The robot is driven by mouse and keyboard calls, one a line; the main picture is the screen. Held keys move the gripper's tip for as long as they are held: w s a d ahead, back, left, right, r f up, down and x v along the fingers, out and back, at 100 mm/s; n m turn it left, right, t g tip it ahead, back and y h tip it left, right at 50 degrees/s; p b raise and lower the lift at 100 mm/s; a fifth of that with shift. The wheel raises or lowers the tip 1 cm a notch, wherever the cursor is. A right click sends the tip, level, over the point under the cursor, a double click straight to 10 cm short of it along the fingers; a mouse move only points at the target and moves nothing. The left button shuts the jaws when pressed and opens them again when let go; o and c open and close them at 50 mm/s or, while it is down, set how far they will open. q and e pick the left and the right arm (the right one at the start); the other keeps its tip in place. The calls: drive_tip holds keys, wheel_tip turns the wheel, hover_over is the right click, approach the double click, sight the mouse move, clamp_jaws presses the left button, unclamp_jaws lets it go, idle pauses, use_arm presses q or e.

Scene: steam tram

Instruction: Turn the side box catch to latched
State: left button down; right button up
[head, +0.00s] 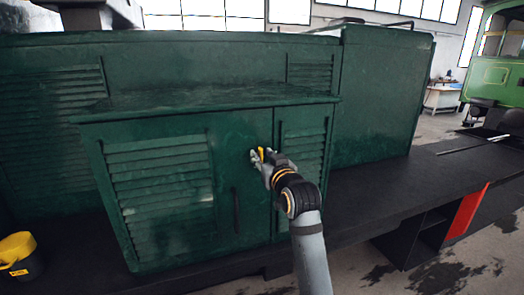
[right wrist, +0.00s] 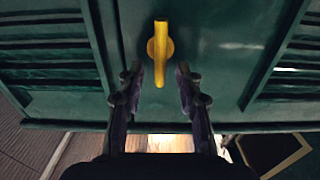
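The side box (head: 225,190) is a dark green louvred cabinet on the locomotive. Its catch (head: 260,152) is a small yellow handle on the box front, partly hidden by my right gripper in the head view. In the right wrist view the catch (right wrist: 160,42) is a yellow bar on a round base, standing vertical in the picture. My right gripper (head: 265,160) is in front of the catch. In the right wrist view the right gripper (right wrist: 160,74) is open, with one fingertip on each side of the bar's lower end and gaps visible on both sides. My left gripper is out of view.
A dark vertical bar handle (head: 236,210) sits on the box door left of my right arm. A black running board (head: 400,185) extends to the right. A yellow and black container (head: 20,258) stands at the lower left. A green vehicle (head: 495,70) is at the far right.

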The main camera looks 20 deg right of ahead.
drive_tip(key=shift+w, duration=0.45)
clamp_jaws()
